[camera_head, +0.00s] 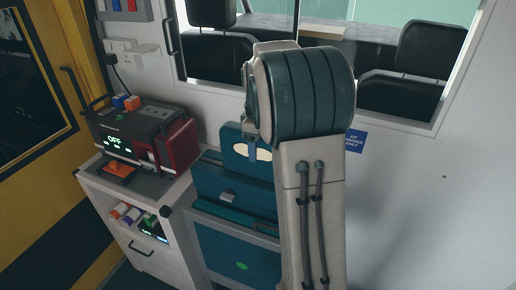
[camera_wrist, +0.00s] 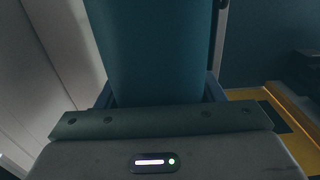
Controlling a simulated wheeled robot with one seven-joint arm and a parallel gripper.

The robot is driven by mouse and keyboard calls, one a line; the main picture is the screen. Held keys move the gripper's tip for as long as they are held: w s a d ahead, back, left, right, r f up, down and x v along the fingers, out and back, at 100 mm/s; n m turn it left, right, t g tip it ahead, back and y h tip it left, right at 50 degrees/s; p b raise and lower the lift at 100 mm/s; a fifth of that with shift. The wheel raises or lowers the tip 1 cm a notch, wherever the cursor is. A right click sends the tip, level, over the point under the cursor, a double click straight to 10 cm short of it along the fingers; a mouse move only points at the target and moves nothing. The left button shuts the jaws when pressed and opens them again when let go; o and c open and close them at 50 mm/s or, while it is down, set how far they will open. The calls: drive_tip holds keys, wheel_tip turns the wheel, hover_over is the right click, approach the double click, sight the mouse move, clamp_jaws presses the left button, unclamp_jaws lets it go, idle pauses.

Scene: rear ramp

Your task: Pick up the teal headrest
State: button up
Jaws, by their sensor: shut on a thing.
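The teal headrest (camera_head: 234,138) shows in the head view as a teal panel with a cream oval, at the top of the teal seat, partly covered by my arm. In the wrist view a broad teal surface, which I take as the headrest (camera_wrist: 158,50), fills the upper middle. My gripper (camera_wrist: 160,100) is shut on it, with a blue-grey finger edge showing on each side. The fingertips and the far end of the headrest are hidden. In the head view my gripper is mostly hidden by my arm.
The teal seat (camera_head: 235,187) stands against the white wall. A white cabinet (camera_head: 152,243) with a red and grey device (camera_head: 150,135) is close on its left. A window opening (camera_head: 390,65) shows dark seats behind. A yellow door (camera_head: 88,60) is at left.

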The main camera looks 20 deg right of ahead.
wheel_tip(320, 180, up, 18)
drive_tip(key=shift+b, duration=0.4)
idle(0.5)
wheel_tip(320, 180, up, 9)
drive_tip(key=p, duration=0.6)
idle(1.1)
drive_tip(key=shift+f, duration=0.1)
idle(0.5)
